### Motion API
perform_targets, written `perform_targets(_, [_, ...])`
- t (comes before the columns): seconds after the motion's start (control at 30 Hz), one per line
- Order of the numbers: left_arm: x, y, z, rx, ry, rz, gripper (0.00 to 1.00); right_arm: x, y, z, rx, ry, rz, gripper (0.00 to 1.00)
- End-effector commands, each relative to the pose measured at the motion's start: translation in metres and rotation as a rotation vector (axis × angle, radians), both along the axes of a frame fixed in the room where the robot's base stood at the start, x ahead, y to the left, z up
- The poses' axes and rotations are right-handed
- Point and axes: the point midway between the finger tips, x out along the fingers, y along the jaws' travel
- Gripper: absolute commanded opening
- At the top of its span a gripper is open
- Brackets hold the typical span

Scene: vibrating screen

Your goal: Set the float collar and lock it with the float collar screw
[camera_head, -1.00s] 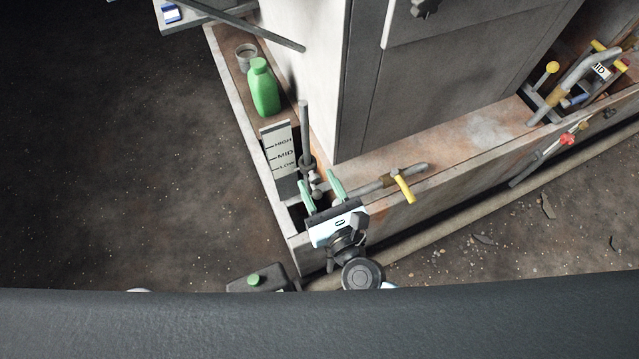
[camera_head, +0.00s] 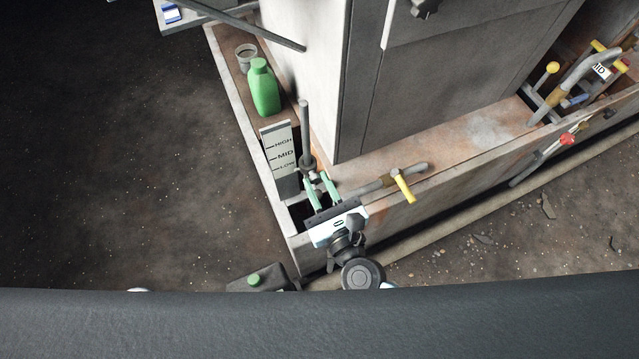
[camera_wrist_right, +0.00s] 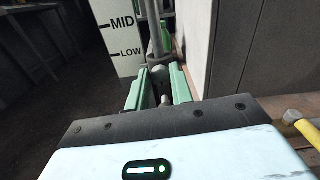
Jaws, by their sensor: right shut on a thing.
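A grey upright rod (camera_head: 304,125) stands beside a white level board (camera_head: 279,148) marked HIGH, MID and LOW. The dark float collar (camera_head: 307,163) is around the rod, at about the height of LOW in the pictures. In the right wrist view, the gripper (camera_wrist_right: 160,78) is shut on a small grey knob, apparently the float collar screw (camera_wrist_right: 160,74). The fingers partly hide it, so its thread and seating cannot be seen. My left gripper is in neither view.
A green bottle (camera_head: 264,88) and a grey cup (camera_head: 245,56) stand on the ledge behind the board. A pipe with a yellow handle (camera_head: 402,185) lies close right of my gripper. The tall grey cabinet (camera_head: 362,90) rises behind. Dark floor is open at left.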

Motion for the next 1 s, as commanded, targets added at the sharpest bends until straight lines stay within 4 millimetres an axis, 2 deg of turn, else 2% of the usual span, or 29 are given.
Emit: perform_targets(1.0, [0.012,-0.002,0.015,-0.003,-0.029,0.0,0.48,-0.002,0.003,-0.002,-0.853,-0.352,0.0,0.0])
